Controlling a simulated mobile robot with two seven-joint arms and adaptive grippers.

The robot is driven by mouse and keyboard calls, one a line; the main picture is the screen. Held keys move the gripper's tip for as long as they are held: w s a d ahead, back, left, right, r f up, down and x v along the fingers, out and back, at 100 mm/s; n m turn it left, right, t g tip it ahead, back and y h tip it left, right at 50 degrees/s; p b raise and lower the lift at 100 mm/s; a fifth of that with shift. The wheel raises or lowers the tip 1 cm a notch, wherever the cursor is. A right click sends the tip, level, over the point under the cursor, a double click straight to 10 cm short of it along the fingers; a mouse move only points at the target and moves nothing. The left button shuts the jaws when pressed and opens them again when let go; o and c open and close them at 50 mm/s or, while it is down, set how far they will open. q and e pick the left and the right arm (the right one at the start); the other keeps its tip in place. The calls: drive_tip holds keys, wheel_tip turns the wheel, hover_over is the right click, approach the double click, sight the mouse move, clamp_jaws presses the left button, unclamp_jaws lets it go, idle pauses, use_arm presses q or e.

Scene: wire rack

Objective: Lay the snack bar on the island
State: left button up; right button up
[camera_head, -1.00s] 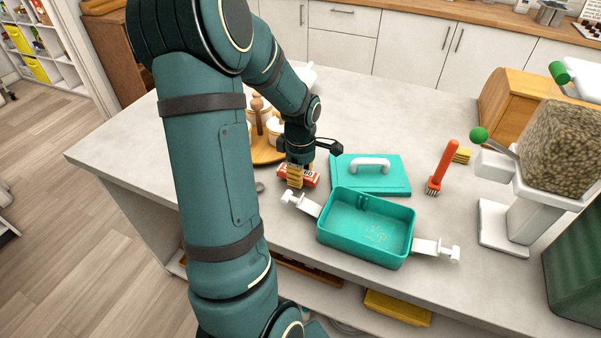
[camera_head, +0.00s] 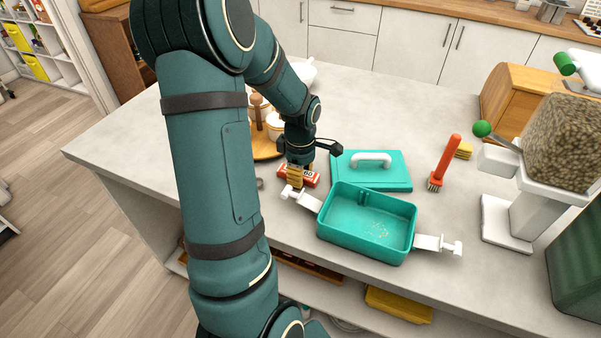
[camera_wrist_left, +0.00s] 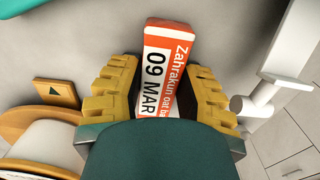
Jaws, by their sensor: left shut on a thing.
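The snack bar (camera_head: 312,179) is a small orange-red and white packet with printed text. My left gripper (camera_head: 295,181) is shut on it, low over the grey island (camera_head: 230,212). In the left wrist view the snack bar (camera_wrist_left: 168,62) lies between the two yellow fingers of the left gripper (camera_wrist_left: 162,72), with "09 MAR" readable on its label. Its far end sticks out past the fingertips. I cannot tell whether its underside touches the island. My right gripper is not in view.
The teal open box (camera_head: 366,252) with white latches is just right of the gripper. Its lid (camera_head: 395,182) lies behind it. A wooden tray (camera_head: 268,150) with jars stands behind left. A red brush (camera_head: 446,160) and a grain dispenser (camera_head: 508,225) are further right.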

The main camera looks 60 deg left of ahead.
use_arm(q)
drive_tip(key=o, duration=1.1)
wheel_tip(320, 180, up, 12)
